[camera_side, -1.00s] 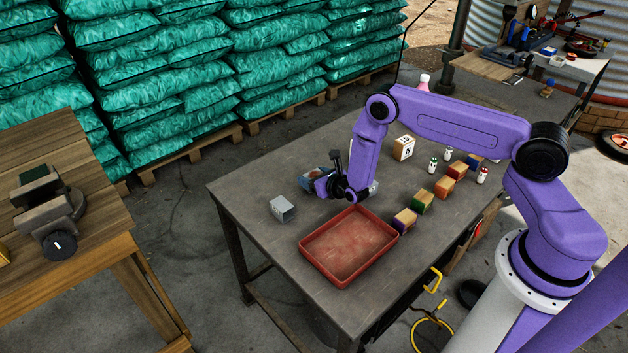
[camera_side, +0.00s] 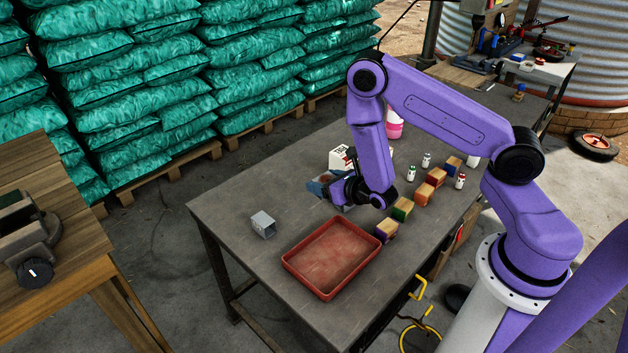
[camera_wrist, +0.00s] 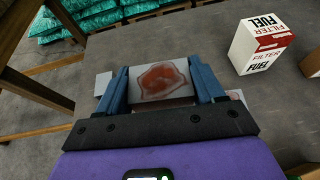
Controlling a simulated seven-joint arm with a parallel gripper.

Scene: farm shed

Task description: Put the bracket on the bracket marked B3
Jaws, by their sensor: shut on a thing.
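My gripper (camera_wrist: 160,92) is shut on a grey bracket (camera_wrist: 160,78) with a rust-red patch on its face, held between the blue fingers. In the side view my gripper (camera_side: 327,189) is above the table's far left part, and the arm partly hides what it holds. Another grey bracket (camera_side: 263,225) stands on the table to the left, apart from the gripper. A grey piece (camera_wrist: 102,84) shows beyond the left finger in the wrist view; I cannot tell which one it is. No B3 mark is readable.
A red tray (camera_side: 330,258) lies near the table's front. A white fuel filter carton (camera_wrist: 264,43) stands close right of the gripper. Several coloured blocks (camera_side: 402,208) and small bottles (camera_side: 411,173) line the right side.

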